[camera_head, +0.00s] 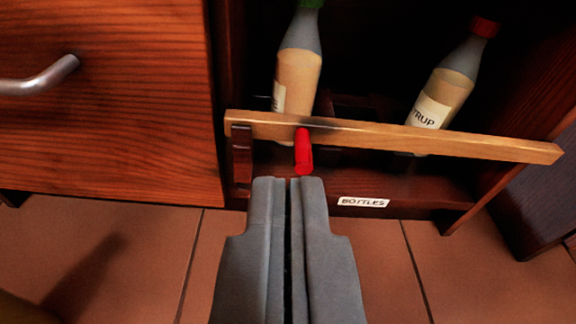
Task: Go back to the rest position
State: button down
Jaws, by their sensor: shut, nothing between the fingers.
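My gripper (289,182) is shut and empty, low in the middle of the view. Its fingertips are just below a red peg-like handle (303,152) on a light wooden bar (400,137). I cannot tell whether they touch it. The bar runs across the front of an open cabinet bay and slopes slightly down to the right. Its left end lies by a dark wooden bracket (241,155). The red handle sticks out from the bar toward me.
Behind the bar stand a bottle with a green cap (299,65) and a bottle with a red cap (446,90). A label reading "BOTTLES" (363,202) is on the cabinet's lower edge. A wooden front (110,120) with a metal handle (42,78) is at left. Tiled floor (130,260) lies below.

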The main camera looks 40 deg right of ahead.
notch_tip(320, 180, up, 32)
jog(key=w+t+y, duration=0.2)
jog(key=y, duration=0.1)
jog(key=s+d+r+n+t+y, duration=0.1)
jog(key=s+r, duration=0.3)
jog(key=r, duration=0.5)
jog(key=s+d+r+y, duration=0.1)
jog(key=s+r, duration=0.3)
jog(key=r, duration=0.6)
jog(key=s+d+r+n+t+y, duration=0.1)
jog(key=s+r+y, duration=0.15)
jog(key=r, duration=0.65)
jog(key=s+d+r+n+t+y, duration=0.1)
jog(key=s+r, duration=0.9)
jog(key=s, duration=0.2)
jog(key=s+d+r+n+y, duration=0.1)
jog(key=s+d+r, duration=0.1)
jog(key=s+r, duration=0.85)
jog(key=s+d+n, duration=0.1)
jog(key=s, duration=1.4)
jog(key=s+d+r, duration=0.1)
jog(key=s+d, duration=0.1)
jog(key=s, duration=1.3)
jog(key=shift+r+n, duration=0.3)
jog(key=shift+n, duration=0.1)
jog(key=shift+h, duration=0.25)
